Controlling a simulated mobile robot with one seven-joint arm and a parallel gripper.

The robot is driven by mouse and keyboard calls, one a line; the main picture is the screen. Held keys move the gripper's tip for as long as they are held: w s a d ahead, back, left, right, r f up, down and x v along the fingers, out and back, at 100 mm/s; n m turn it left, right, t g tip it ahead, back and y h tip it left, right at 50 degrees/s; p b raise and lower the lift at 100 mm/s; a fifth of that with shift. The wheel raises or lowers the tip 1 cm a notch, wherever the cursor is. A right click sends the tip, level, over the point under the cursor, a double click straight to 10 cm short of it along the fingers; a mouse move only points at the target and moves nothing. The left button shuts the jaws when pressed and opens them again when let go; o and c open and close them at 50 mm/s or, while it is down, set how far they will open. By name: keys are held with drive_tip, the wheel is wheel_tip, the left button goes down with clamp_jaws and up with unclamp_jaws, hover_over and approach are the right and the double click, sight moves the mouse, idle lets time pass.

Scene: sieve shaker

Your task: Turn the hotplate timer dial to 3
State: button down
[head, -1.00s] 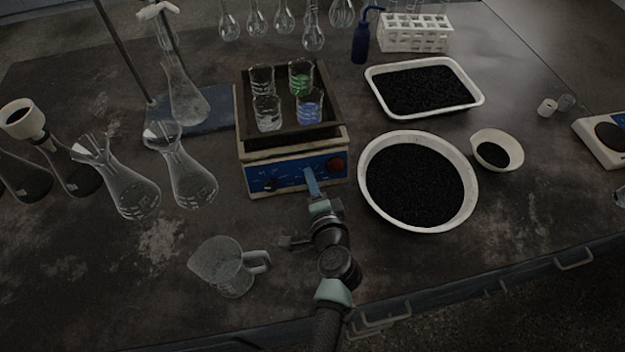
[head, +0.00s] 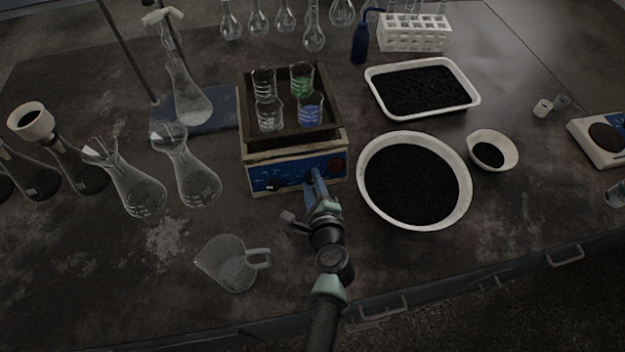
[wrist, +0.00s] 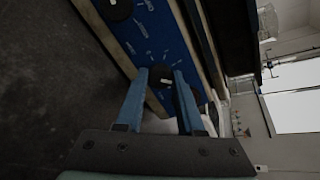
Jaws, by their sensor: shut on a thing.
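The hotplate (head: 295,172) stands mid-bench with its blue front panel facing me. In the wrist view, that panel (wrist: 150,35) runs diagonally. A black round dial with a white mark (wrist: 160,77) sits between my fingertips, with white print around it that is too small to read. My gripper (wrist: 160,80) is shut on this dial; in the head view my gripper (head: 309,178) reaches the middle of the panel and hides the dial. Another black dial (wrist: 115,8) is at the top of the wrist view. A dark reddish knob (head: 337,165) is at the panel's right.
A tray with several beakers (head: 290,135) sits on the hotplate. A white basin of black grains (head: 415,222) is close right of my gripper. A glass jug (head: 228,265) stands front left, and flasks (head: 140,195) stand left. Bare bench lies between jug and hotplate.

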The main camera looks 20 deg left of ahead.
drive_tip(key=shift+f+m, duration=0.1)
drive_tip(key=shift+m, duration=0.2)
drive_tip(key=c, duration=0.5)
unclamp_jaws()
drive_tip(key=v, duration=1.3)
drive_tip(key=shift+p, duration=0.35)
